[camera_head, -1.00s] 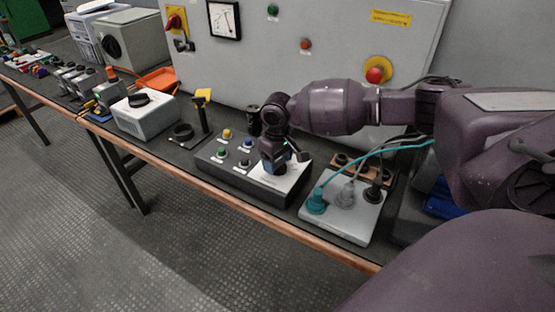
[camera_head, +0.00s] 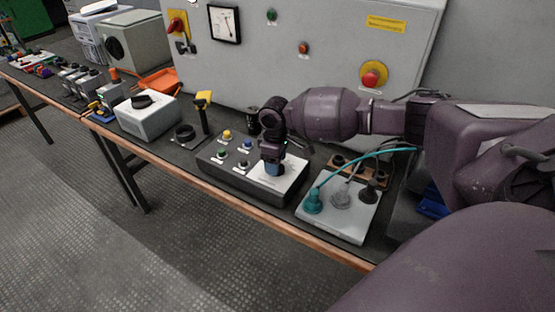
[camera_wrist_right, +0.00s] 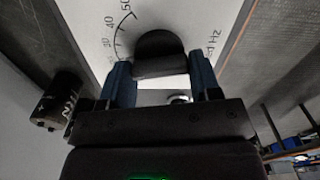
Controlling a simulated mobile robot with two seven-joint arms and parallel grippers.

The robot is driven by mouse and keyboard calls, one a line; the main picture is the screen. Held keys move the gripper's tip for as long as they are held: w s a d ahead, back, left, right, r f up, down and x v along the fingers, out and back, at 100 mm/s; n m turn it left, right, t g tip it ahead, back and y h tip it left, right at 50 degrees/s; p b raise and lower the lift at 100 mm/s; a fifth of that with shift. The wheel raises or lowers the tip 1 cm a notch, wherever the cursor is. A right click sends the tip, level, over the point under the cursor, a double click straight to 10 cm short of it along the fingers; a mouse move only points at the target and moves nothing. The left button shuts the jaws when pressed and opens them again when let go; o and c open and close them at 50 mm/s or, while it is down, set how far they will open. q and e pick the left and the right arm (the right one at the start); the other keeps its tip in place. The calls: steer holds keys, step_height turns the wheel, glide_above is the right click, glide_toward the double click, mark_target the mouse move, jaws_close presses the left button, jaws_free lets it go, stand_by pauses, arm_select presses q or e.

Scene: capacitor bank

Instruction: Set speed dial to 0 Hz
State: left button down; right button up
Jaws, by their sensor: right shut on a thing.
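The speed dial is a black knob (camera_wrist_right: 158,48) on a white scale plate (camera_wrist_right: 88,22) in the right wrist view. The scale shows marks such as 30, 40 and 50, and the letters Hz at the right. My right gripper (camera_wrist_right: 160,80) has its blue fingers on either side of the knob and is shut on it. In the head view my right gripper (camera_head: 273,168) points down onto the white plate (camera_head: 291,182) of the dark control box (camera_head: 240,180), hiding the knob. The knob's pointer is not clearly visible. My left gripper is not in view.
Several coloured push buttons (camera_head: 227,135) sit on the box left of my gripper. A grey socket plate (camera_head: 345,225) with plugs and cables is to the right. A yellow-topped lever (camera_head: 204,98) stands to the left. The cabinet (camera_head: 320,70) rises behind.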

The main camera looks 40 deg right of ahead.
steer(key=n, duration=0.2)
steer(key=shift+r+n+p, duration=0.1)
steer(key=shift+n+p, duration=0.3)
steer(key=n, duration=0.3)
steer(key=shift+a+n, duration=0.1)
steer(key=shift+n, duration=0.2)
steer(key=shift+n+p, duration=0.4)
steer(key=shift+n, duration=1.2)
steer(key=shift+s, duration=0.1)
steer(key=o, duration=0.9)
